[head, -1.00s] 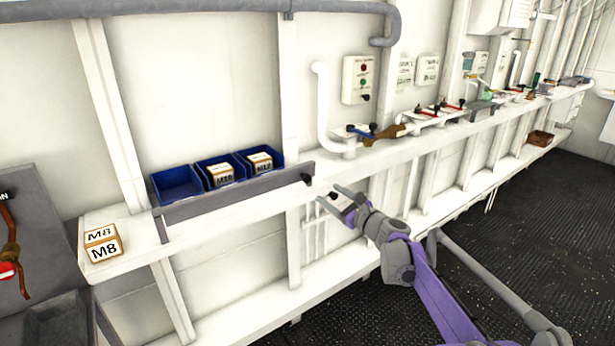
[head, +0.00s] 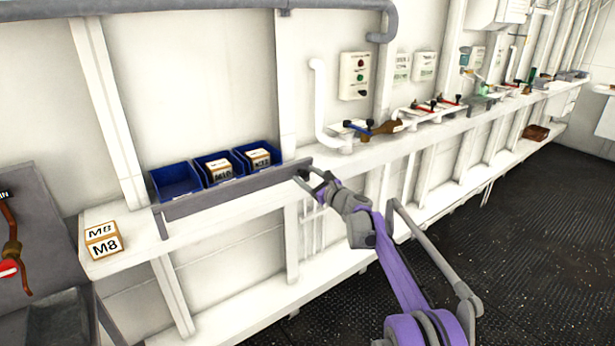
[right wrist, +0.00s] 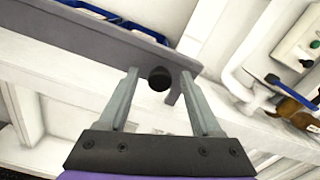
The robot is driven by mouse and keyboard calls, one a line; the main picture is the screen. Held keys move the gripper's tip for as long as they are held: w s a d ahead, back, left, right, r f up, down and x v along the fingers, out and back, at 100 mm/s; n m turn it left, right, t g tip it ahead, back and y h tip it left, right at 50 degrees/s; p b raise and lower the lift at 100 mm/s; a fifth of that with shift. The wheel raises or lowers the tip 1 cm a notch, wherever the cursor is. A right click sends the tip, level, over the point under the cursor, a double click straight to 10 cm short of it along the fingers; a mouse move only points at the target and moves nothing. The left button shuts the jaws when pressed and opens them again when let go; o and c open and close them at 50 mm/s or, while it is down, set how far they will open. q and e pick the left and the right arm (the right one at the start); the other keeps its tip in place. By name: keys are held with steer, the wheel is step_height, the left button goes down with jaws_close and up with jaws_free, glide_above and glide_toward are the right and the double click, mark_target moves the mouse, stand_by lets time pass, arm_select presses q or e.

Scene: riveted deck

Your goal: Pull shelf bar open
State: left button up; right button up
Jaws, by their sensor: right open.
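The shelf bar (head: 232,190) is a long grey rail along the shelf's front edge, before the blue bins. It also crosses the upper part of the right wrist view (right wrist: 85,45). A round black knob (right wrist: 159,79) sits near its right end. My right gripper (head: 308,179) is at that end of the bar. In the right wrist view, its two fingers (right wrist: 159,73) are apart, one on each side of the knob, with a visible gap on both sides. In the head view the gripper partly hides the knob. My left gripper is not in view.
Blue bins (head: 176,181), two holding labelled boxes, stand behind the bar. An M8 box (head: 103,240) sits on the shelf's left end. A white pipe (head: 320,105) and valves (head: 357,128) lie to the right. The dark floor (head: 530,250) at right is clear.

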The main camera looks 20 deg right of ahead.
jaws_close()
stand_by(1.4)
